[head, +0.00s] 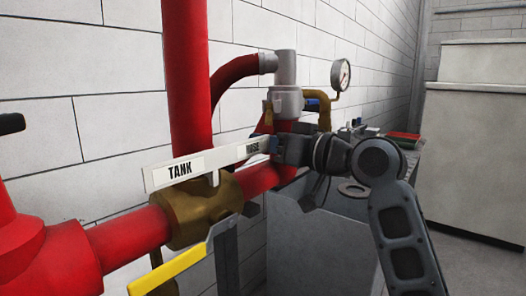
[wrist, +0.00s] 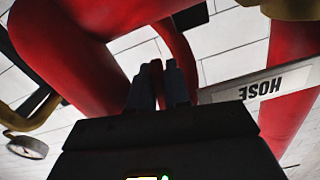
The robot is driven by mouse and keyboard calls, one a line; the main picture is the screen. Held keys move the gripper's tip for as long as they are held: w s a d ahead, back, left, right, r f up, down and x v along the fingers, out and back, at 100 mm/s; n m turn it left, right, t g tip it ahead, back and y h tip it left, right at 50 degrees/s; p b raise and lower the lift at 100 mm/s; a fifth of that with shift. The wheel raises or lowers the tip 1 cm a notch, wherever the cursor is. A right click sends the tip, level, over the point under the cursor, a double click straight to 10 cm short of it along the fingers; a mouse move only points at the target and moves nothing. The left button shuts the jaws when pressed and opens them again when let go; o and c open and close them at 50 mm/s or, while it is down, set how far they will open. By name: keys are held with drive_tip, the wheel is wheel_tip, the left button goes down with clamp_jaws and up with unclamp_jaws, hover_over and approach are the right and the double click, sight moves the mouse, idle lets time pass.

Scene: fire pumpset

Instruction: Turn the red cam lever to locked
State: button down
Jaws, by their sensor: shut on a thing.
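My gripper (head: 273,148) is beside the red pipework under the grey fitting, just right of the "HOSE" end of the white label bar in the head view. In the wrist view my gripper's two fingers (wrist: 158,88) are closed on a narrow red piece, which I take to be the red cam lever (wrist: 157,72). Only a thin strip of it shows between the fingers; the rest is hidden or merges with the red pipe behind. In the head view the lever is hidden by my gripper, so its angle cannot be told.
The white label bar (head: 216,163) reads "TANK" and "HOSE" and crosses a brass valve (head: 200,212) close to my gripper. A yellow-ended handle (head: 185,262) is below. A pressure gauge (head: 341,74) stands above right. A grey bench with small items (head: 403,138) is behind my arm.

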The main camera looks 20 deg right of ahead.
drive_tip(key=shift+w+d+f+n, duration=0.1)
drive_tip(key=shift+d+n, duration=0.05)
drive_tip(key=shift+n, duration=0.15)
drive_tip(key=c, duration=1.2)
unclamp_jaws()
drive_tip(key=shift+o, duration=0.2)
drive_tip(key=shift+d, duration=0.1)
